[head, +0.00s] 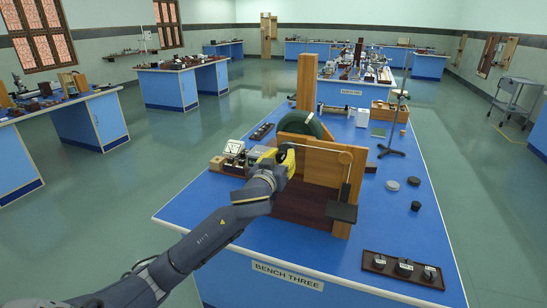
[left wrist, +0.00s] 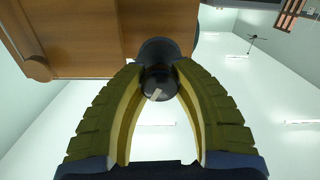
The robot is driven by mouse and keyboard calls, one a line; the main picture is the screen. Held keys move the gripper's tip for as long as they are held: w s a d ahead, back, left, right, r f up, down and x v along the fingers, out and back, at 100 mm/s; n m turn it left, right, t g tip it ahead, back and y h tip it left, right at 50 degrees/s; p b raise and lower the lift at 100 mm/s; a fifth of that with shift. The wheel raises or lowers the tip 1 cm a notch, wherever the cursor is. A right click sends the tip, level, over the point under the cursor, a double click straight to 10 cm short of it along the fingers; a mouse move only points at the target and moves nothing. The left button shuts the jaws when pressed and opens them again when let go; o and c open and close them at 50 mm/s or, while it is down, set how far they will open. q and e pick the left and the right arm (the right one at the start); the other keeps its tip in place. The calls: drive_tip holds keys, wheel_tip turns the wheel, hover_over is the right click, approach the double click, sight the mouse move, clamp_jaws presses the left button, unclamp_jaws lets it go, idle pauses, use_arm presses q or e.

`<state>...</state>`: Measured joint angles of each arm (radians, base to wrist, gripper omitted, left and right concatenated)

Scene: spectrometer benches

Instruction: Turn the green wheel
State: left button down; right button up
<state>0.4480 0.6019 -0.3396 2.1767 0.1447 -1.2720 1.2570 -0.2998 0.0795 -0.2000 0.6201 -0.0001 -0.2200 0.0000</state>
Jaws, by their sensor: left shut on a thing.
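The green wheel (head: 300,123) is a dark green disc behind an upright wooden board (head: 322,163) on bench three. Only its upper part shows above the board; the rest is hidden. My left gripper (head: 288,154) is at the board's upper left, on its near side. In the left wrist view, the yellow fingers (left wrist: 159,78) are closed around a dark round knob (left wrist: 158,84) that stands out by a wooden panel (left wrist: 90,35). I cannot see how the knob joins the wheel. My right gripper is in neither view.
A tall wooden post (head: 306,82) stands behind the wheel. A dark block (head: 342,212) is at the board's right edge. Small instruments (head: 236,152) stand left of the gripper. A dark tray (head: 403,268) lies at the front right, with clear blue top around it.

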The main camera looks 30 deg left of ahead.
use_arm(q)
drive_tip(key=shift+d+r+n, duration=0.1)
drive_tip(key=shift+r+n, duration=0.05)
drive_tip(key=shift+n, duration=1.15)
drive_tip(key=shift+r, duration=0.1)
drive_tip(key=c, duration=1.3)
unclamp_jaws()
drive_tip(key=shift+s, duration=0.1)
drive_tip(key=o, duration=0.4)
drive_tip(key=shift+s+d, duration=0.25)
drive_tip(key=shift+s, duration=1.75)
drive_tip(key=shift+s+d, duration=0.25)
drive_tip(key=shift+s, duration=1.7)
drive_tip(key=shift+s+d, duration=0.25)
drive_tip(key=shift+s, duration=1.75)
drive_tip(key=shift+f, duration=0.2)
